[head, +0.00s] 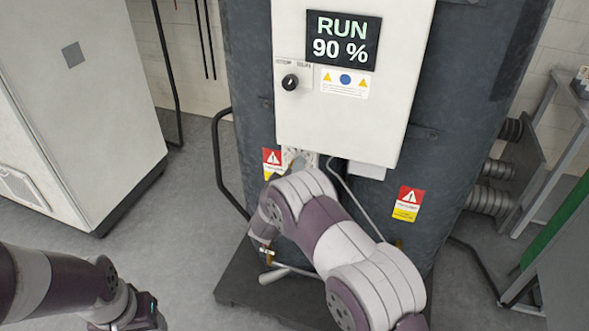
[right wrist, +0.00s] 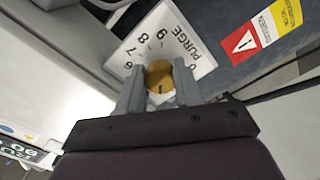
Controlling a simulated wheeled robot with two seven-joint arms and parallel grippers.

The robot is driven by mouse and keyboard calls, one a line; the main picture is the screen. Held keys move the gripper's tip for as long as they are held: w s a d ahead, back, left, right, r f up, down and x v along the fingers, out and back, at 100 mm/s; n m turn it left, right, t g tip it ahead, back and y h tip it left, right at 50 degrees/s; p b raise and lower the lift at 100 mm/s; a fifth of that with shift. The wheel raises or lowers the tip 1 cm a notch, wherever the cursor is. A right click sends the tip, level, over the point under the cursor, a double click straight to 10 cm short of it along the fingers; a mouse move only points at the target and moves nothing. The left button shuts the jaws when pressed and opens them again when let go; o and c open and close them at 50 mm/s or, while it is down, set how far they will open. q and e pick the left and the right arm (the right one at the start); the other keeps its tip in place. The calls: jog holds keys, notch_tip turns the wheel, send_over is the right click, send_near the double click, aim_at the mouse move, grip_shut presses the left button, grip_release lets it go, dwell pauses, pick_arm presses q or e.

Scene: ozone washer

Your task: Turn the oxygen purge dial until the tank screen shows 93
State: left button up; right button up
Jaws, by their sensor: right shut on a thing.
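The tank screen (head: 343,41) reads RUN and 90 %. In the right wrist view the oxygen purge dial is a round brass knob (right wrist: 159,77) with a dark mark. It sits on a white plate (right wrist: 186,46) printed PURGE, with numbers including 6, 7, 8 and 9. My right gripper (right wrist: 158,88) is shut on the knob, one finger at each side. In the head view my right arm hides the knob and most of that gripper; the plate's top (head: 297,157) shows above the arm. My left arm's end is at the bottom left; its fingers are not visible.
The white control box (head: 353,120) on the dark tank (head: 250,60) carries a small black knob (head: 290,82). Warning labels (head: 408,204) flank my right arm. A hose loops at the tank's left. A pale cabinet (head: 75,110) stands left, with open floor between.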

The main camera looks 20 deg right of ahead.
jog(key=o, duration=1)
jog(key=shift+f, duration=0.1)
jog(key=shift+o, duration=0.2)
jog(key=b+v, duration=0.2)
jog(key=v, duration=1)
jog(key=shift+s+a, duration=0.15)
jog(key=shift+s, duration=0.1)
